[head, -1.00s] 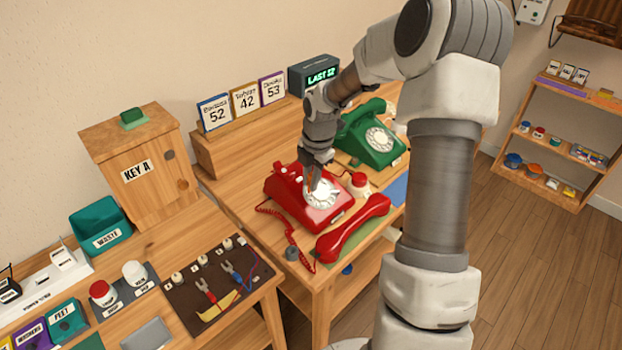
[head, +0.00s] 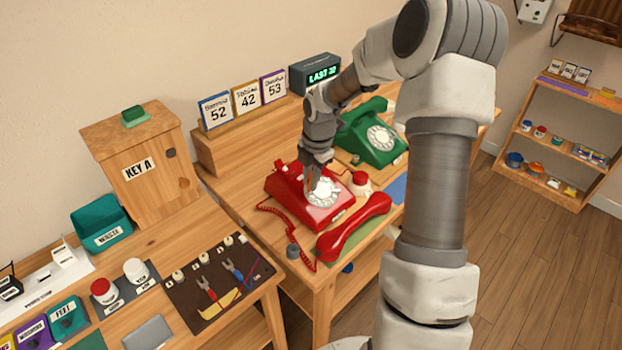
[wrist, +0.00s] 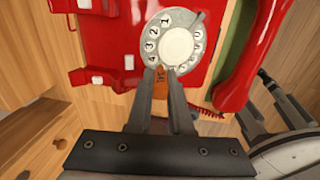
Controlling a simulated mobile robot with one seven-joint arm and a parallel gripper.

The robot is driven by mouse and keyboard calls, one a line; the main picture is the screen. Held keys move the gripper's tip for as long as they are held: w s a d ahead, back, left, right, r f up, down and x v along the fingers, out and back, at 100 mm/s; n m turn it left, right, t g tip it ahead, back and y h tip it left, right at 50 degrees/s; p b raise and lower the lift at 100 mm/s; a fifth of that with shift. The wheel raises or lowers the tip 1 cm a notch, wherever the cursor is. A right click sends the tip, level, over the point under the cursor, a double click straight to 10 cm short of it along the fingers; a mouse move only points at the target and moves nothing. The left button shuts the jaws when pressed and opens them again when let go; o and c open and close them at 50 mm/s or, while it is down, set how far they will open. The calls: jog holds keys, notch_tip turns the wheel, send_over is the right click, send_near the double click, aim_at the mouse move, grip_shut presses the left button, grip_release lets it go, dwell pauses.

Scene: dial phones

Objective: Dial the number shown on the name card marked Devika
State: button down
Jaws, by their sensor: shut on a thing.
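The Devika name card (head: 272,87) is the rightmost of three on the wooden stand and reads 53. The red phone (head: 298,194) sits on the table with its cradle empty. Its red handset (head: 354,227) lies off the hook beside it. Its pale dial (wrist: 177,45) shows in the wrist view, with digits 1 to 4 along the left. My gripper (wrist: 164,72) points at the dial's lower edge, just below the 4. Its jaws are shut on a small orange-brown piece (wrist: 160,84) with dark marks. The tips hide the nearby holes; I cannot tell whether they touch the dial.
A green phone (head: 372,131), handset on, stands behind the red one. A dark display (head: 315,74) reads LAST and a number too blurred to be sure of. Coiled cord (head: 277,214) lies at the red phone's left. A side bench (head: 205,218) with tools stands left.

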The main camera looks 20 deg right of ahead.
jog(key=shift+w+d+r, duration=0.15)
jog(key=shift+w+r, duration=0.05)
jog(key=shift+w, duration=0.3)
jog(key=shift+p, duration=0.35)
jog(key=shift+w+d+r+p, duration=0.15)
jog(key=shift+w+d+p, duration=0.2)
jog(key=shift+w+d, duration=0.1)
jog(key=shift+d, duration=0.1)
jog(key=shift+w+d+p, duration=0.25)
jog(key=shift+d+p, duration=0.05)
jog(key=shift+p, duration=0.05)
jog(key=shift+d, duration=0.1)
